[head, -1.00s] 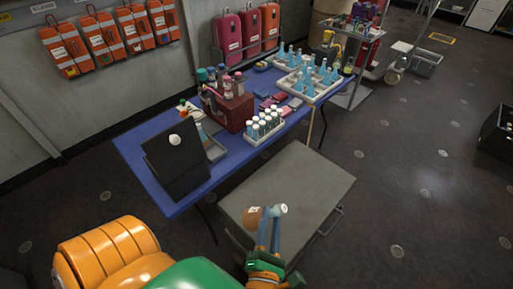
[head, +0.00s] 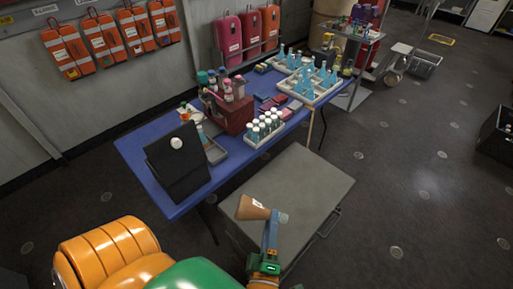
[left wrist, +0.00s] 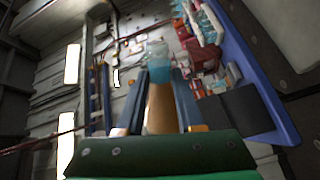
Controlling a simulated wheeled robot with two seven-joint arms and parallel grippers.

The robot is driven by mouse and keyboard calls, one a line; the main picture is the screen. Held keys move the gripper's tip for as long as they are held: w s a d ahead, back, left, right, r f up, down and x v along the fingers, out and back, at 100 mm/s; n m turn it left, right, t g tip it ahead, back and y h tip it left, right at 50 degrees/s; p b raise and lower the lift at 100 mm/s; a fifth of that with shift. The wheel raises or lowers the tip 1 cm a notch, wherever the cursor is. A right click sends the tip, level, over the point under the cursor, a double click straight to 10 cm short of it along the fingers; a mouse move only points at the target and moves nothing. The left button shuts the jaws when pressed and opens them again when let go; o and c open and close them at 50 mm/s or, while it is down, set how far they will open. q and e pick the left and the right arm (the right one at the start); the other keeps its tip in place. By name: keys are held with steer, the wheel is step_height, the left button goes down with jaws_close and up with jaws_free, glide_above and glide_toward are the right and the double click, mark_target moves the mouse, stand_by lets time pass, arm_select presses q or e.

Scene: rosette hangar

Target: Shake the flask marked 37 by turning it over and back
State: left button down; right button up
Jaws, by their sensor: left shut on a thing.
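My left gripper (head: 270,222) is shut on a tan-brown flask (head: 252,208), held in the air over a grey cabinet top. In the head view the flask lies tilted on its side, with its wide end to the left and a pale end to the right at the fingers. A small white label patch shows on it, but I cannot read a number. In the left wrist view the flask (left wrist: 160,106) sits between the two fingers (left wrist: 158,100), with a pale bluish end beyond the brown part. My right gripper is not in view.
The grey cabinet (head: 310,180) has a bare top. Behind it a blue table (head: 160,190) carries a black panel (head: 178,165), a rack of white-capped bottles (head: 262,130), a dark red box (head: 228,113) and a tray of blue flasks (head: 312,92).

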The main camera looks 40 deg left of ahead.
arm_select(q)
steer(key=shift+m, duration=0.9)
steer(key=n+b, duration=0.1)
steer(key=n, duration=1.3)
steer(key=shift+r, duration=0.1)
